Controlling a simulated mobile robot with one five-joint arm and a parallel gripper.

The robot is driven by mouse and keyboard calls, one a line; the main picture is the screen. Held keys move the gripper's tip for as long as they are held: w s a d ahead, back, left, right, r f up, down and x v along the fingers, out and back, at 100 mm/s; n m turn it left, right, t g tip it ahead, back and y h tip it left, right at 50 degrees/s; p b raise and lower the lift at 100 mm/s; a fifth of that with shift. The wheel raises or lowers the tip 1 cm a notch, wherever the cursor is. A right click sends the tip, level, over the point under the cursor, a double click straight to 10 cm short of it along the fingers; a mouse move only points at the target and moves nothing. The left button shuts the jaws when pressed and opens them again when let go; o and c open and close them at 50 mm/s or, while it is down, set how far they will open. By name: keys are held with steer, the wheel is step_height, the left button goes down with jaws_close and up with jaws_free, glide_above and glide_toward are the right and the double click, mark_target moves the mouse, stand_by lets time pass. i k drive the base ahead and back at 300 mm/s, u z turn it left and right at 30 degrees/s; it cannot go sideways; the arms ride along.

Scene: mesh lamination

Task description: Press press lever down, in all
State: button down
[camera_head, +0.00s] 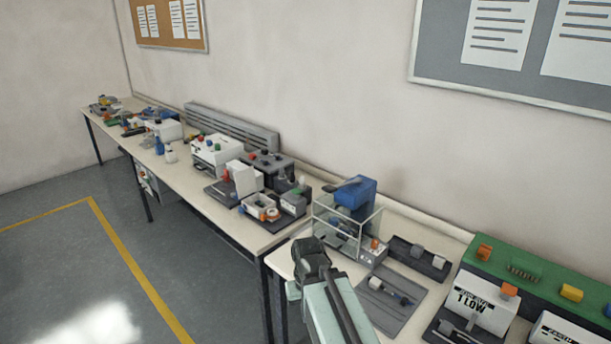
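A blue press-like machine (362,194) stands on the near bench behind a clear box guard (347,228). A small blue-grey arm juts left from its top, but I cannot tell whether this is the press lever. My gripper (309,246) is dark, at the end of my pale arm, in front of and to the left of the guard in the picture. It appears apart from the blue machine. Its fingers are too foreshortened to show whether they are open or shut, and nothing is clearly seen in it.
A grey mat (392,304) with a small tool lies right of my arm. A dark fixture (419,258) sits behind it. A green-backed machine (535,280) with orange and yellow knobs fills the right. A long bench (190,180) with several devices runs left; open floor (70,265) lies before it.

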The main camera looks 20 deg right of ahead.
mark_target(328, 188)
steer(key=u, duration=0.45)
steer(key=i, duration=1)
steer(key=u, duration=0.15)
